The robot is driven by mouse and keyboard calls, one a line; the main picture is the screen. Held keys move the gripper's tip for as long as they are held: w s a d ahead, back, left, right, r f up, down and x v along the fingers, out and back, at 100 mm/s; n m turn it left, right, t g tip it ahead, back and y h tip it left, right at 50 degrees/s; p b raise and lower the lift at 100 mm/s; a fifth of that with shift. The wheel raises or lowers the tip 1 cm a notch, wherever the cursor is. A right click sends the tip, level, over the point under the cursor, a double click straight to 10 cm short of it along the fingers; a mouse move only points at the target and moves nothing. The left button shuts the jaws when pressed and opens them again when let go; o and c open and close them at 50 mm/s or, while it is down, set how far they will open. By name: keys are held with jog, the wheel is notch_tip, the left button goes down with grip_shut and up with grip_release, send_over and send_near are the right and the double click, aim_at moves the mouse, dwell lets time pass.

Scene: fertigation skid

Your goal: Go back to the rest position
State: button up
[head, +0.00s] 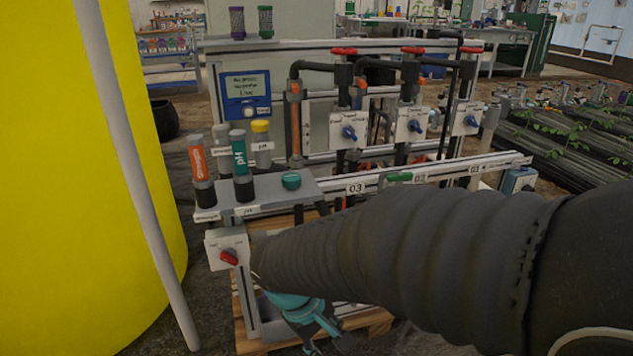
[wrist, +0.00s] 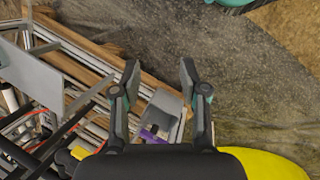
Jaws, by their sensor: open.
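My gripper (wrist: 160,82) points down over the floor in the wrist view, its two fingers spread apart with nothing between the tips. The skid frame (head: 450,166) carries pipes, valves and a small shelf (head: 262,196) with several labelled probes.
A large yellow tank (head: 70,200) with a white pole (head: 135,180) stands close on the left. A wooden pallet (head: 378,322) lies under the skid. A red-knobbed switch box (head: 228,250) sits near my arm. Plant rows (head: 570,140) are at the right.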

jog(key=s+d+r+m+t+y+p, duration=0.2)
jog(key=s+d+r+m+p, duration=0.1)
jog(key=d+r, duration=0.4)
jog(key=s+d+r+m+t+y+p, duration=0.1)
jog(key=s+d+r+m+t+p, duration=0.2)
jog(key=r, duration=0.9)
jog(key=d+m, duration=0.2)
jog(key=d, duration=0.2)
jog(key=shift+s+y, duration=0.15)
jog(key=shift+y, duration=0.25)
jog(key=shift+c, duration=0.2)
